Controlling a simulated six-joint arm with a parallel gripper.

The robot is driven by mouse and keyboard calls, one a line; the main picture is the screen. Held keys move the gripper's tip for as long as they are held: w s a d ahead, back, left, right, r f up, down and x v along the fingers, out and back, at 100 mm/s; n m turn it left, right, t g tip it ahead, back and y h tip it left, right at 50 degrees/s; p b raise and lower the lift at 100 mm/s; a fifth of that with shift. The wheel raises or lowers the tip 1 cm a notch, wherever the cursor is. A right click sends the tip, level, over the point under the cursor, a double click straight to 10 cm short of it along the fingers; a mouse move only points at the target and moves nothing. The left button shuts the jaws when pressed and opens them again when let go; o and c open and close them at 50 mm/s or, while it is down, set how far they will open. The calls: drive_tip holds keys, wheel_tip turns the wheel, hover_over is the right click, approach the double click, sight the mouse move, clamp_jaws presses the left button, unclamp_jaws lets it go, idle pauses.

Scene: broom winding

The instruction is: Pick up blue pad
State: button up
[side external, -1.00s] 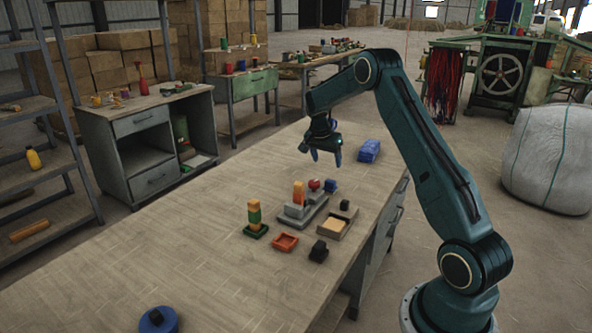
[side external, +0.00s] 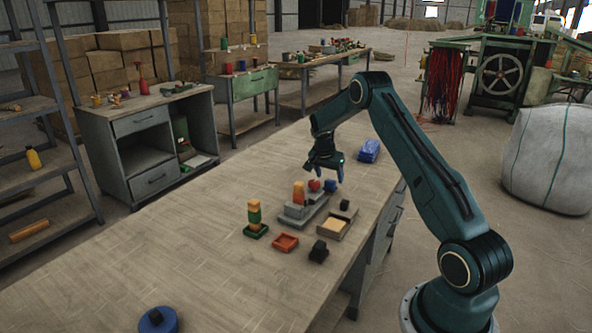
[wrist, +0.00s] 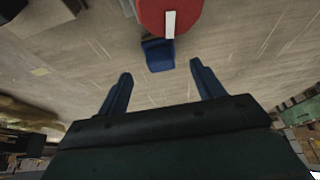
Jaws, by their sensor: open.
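My gripper (side external: 326,175) is open and empty, pointing down above the small red and blue pieces on the wooden table. In the wrist view its two fingers (wrist: 161,72) are apart, with a small blue piece (wrist: 159,55) just beyond the gap between the tips. That blue piece (side external: 331,186) sits beside a red piece (side external: 315,185), partly behind a finger in the side view. A larger blue block (side external: 369,150) lies farther back on the table. I cannot tell which is called the pad.
A grey block holder (side external: 300,217) with an orange block stands close by. A tray (side external: 333,228), a red dish (side external: 285,243), a black block (side external: 319,251) and a green-orange stack (side external: 254,217) are nearer. The table's left side is clear.

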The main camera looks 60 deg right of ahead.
sight(330, 181)
drive_tip(key=shift+x, duration=2.4)
drive_tip(key=shift+w, duration=0.1)
drive_tip(key=shift+r, duration=0.1)
drive_tip(key=c, duration=1.1)
drive_tip(key=shift+r, duration=0.15)
wheel_tip(330, 181, up, 20)
drive_tip(key=shift+f, duration=0.15)
